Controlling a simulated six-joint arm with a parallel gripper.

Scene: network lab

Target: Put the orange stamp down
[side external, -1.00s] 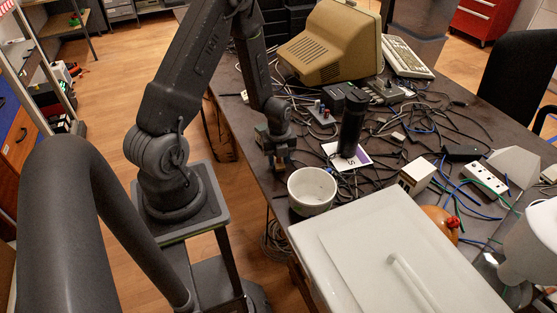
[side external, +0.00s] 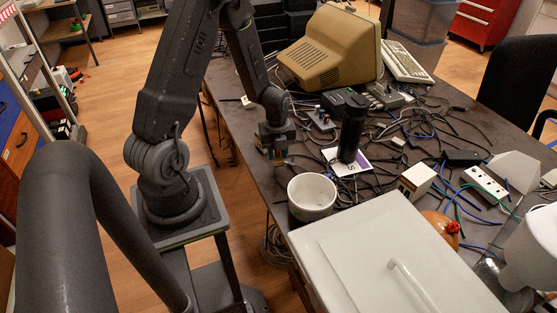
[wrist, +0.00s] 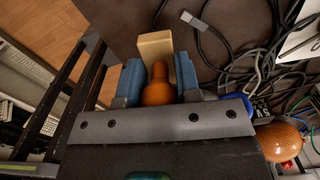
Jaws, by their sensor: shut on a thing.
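The orange stamp (wrist: 158,91) has a rounded, pin-shaped handle in the wrist view. My gripper (wrist: 152,82) is shut on it, with one blue finger on each side. A beige block (wrist: 155,45) shows just beyond the narrow end of the handle; I cannot tell whether it belongs to the stamp. In the side external view my gripper (side external: 275,152) is over the near left edge of the dark table (side external: 248,133), behind and left of the white pot. The stamp is mostly hidden there. I cannot tell whether it touches the table.
The white pot (side external: 312,192) stands close to my gripper. A black cylinder (side external: 350,138) stands upright on a white and purple card (side external: 352,167). Tangled cables (side external: 440,125) cover the table's middle. A beige monitor (side external: 330,48) is behind. A white lidded box (side external: 385,255) fills the front.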

